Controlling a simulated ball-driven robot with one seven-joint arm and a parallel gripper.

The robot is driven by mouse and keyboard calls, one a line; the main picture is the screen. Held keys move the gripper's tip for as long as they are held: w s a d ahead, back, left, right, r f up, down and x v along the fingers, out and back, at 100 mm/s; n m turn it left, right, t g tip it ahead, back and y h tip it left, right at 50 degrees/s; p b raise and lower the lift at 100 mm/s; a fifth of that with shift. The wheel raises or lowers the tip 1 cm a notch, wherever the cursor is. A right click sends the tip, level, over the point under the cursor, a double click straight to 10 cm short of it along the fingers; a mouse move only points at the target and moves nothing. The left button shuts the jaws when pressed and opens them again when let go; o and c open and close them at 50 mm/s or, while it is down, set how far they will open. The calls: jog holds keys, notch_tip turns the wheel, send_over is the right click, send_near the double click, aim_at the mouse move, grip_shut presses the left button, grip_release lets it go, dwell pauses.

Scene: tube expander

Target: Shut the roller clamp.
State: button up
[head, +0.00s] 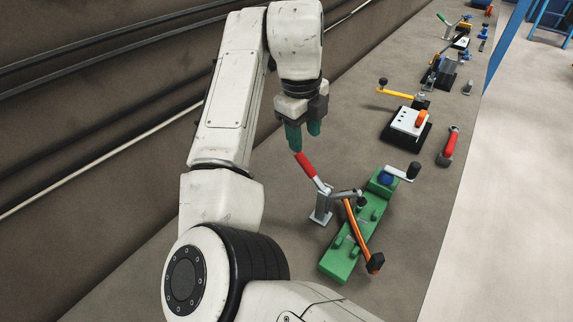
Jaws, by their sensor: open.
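My gripper (304,136) has green fingers. It points down above the bench, is open, and nothing shows between its fingers. A clamp with a red handle (305,165), most likely the roller clamp, stands on a grey metal bracket (321,205) beside the green fixture (340,262). The handle is tilted up to the left, its tip just below my fingers in the picture; I cannot tell whether they touch. The clamp's grey arm reaches right over the fixture. An orange lever with a black end (375,263) lies across the fixture.
A crank with a black knob (413,170) sits at the fixture's far end. Dark pipes run along the wall at left. Bare bench lies right of the fixture.

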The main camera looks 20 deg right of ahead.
aim_at(306, 161)
jog(key=f, duration=0.3)
jog(key=f+p, duration=0.1)
jog(key=f, duration=0.3)
jog(key=d+f+p, duration=0.1)
jog(key=f, duration=0.2)
jog(key=shift+w+d+f, duration=0.1)
jog(key=shift+w+f, duration=0.2)
jog(key=shift+w, duration=0.05)
jog(key=shift+c, duration=0.5)
grip_shut()
